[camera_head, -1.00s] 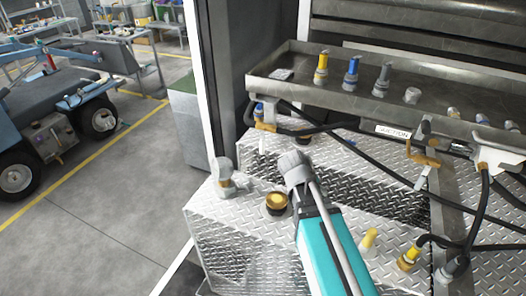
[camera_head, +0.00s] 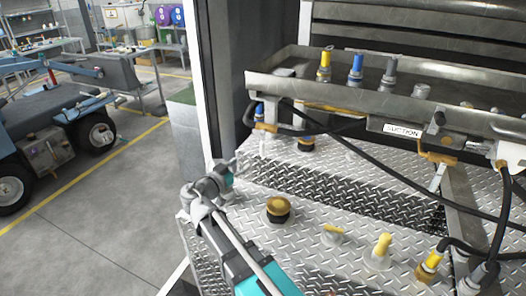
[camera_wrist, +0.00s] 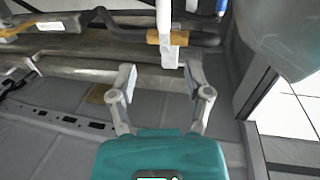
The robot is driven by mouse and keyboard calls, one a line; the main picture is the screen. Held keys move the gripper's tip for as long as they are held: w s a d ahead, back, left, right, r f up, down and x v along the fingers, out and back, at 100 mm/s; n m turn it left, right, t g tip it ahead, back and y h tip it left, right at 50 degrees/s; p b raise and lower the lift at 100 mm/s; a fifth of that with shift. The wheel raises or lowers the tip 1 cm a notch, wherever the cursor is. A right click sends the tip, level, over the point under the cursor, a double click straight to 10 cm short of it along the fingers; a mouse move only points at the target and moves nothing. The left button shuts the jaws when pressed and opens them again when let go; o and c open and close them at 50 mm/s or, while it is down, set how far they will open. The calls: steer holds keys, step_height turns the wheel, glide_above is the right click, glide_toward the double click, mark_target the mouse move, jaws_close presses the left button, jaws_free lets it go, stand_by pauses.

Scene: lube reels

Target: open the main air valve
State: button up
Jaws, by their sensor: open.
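A brass-coloured valve (camera_head: 266,127) with a pale hanging lever (camera_head: 263,146) sits under the left end of the metal tray. I take it for the main air valve, though no label on it is readable. In the wrist view its brass body (camera_wrist: 153,37) and pale lever (camera_wrist: 169,56) are ahead of my gripper (camera_wrist: 160,74). My gripper is open and empty, its two fingers spread to either side below the lever's lower end. In the head view my gripper (camera_head: 238,164) is low and left of the lever, seemingly apart from it.
The metal tray (camera_head: 300,86) carries several coloured fittings. A black hose (camera_head: 350,150) runs from near the valve to the right. A second brass valve (camera_head: 437,157) hangs below the SUCTION label (camera_head: 402,130). Caps stand on the diamond-plate deck (camera_head: 330,205).

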mark_target(261, 146)
steer(key=shift+a+r, duration=0.1)
steer(key=shift+a, duration=0.2)
steer(key=shift+w+d, duration=0.1)
steer(key=x, duration=1.3)
steer(key=shift+w+r, duration=0.1)
steer(key=shift+w, duration=0.15)
steer(key=shift+c, duration=0.3)
jaws_close()
